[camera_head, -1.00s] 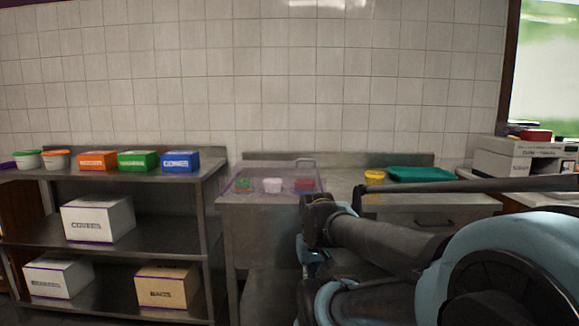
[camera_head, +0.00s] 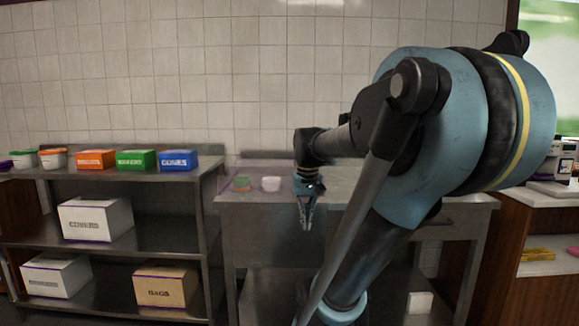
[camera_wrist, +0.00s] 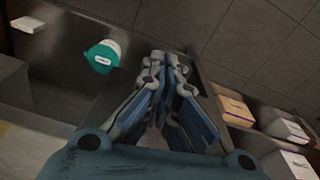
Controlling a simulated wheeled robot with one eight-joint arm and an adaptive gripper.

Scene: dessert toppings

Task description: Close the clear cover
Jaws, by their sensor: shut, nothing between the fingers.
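The clear cover (camera_head: 256,168) is a faint purplish see-through shape on the left part of the metal counter, around a green-and-red cup (camera_head: 242,184) and a white cup (camera_head: 270,184). Its right side is hidden behind my arm, and I cannot tell how far open it is. My gripper (camera_head: 306,226) points down in front of the counter's front face, right of the cups and below the counter top. It is shut and empty, apart from the cover. In the wrist view, the fingers (camera_wrist: 166,62) show close together; the cover does not show there.
A metal shelf (camera_head: 105,175) on the left carries orange, green and blue boxes, with white boxes and a brown box (camera_head: 166,288) below. The wrist view shows a white tub with a teal lid (camera_wrist: 102,55). My arm hides much of the counter's right half.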

